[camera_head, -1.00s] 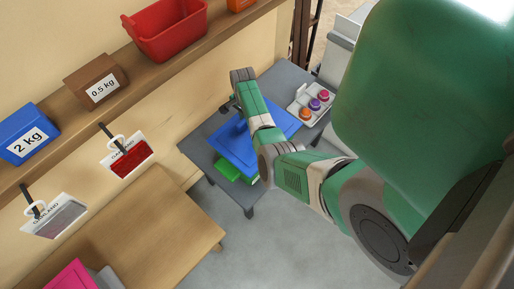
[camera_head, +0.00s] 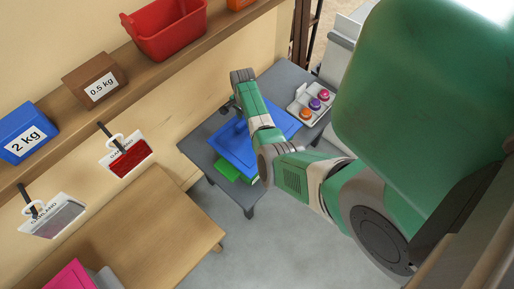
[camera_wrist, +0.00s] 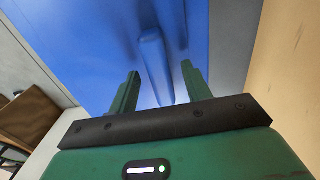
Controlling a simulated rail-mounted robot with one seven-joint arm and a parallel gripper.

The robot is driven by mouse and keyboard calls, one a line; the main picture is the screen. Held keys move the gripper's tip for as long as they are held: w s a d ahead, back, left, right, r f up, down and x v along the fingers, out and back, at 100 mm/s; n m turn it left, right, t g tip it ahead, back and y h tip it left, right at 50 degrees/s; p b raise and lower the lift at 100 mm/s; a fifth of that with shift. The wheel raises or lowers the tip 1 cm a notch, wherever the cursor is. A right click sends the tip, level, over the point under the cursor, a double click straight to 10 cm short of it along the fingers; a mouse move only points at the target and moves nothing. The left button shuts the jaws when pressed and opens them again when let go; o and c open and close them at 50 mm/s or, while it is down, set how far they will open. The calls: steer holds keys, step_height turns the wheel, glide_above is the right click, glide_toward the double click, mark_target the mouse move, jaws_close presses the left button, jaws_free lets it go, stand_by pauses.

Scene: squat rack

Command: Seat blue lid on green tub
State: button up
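The blue lid (camera_head: 232,149) lies flat over the grey table, partly covered by my arm. The green tub (camera_head: 228,172) shows only as a strip under the lid's near edge; the rest is hidden, so I cannot tell whether the lid is seated. In the wrist view the blue lid (camera_wrist: 80,40) fills most of the picture, with a raised blue handle bar (camera_wrist: 154,55). My gripper (camera_wrist: 160,68) is over the lid, its two green fingers open on either side of the bar. A gap shows between each finger and the bar.
A light tray (camera_head: 294,107) with several coloured round items stands at the table's far right. The grey table (camera_head: 200,137) is close to the wall. A shelf above holds a red bin (camera_head: 170,30) and weight boxes. A wooden table (camera_head: 150,225) stands in front.

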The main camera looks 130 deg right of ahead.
step_height(320, 180, up, 8)
steer(key=p, duration=0.3)
steer(key=shift+f, duration=0.1)
stand_by(0.8)
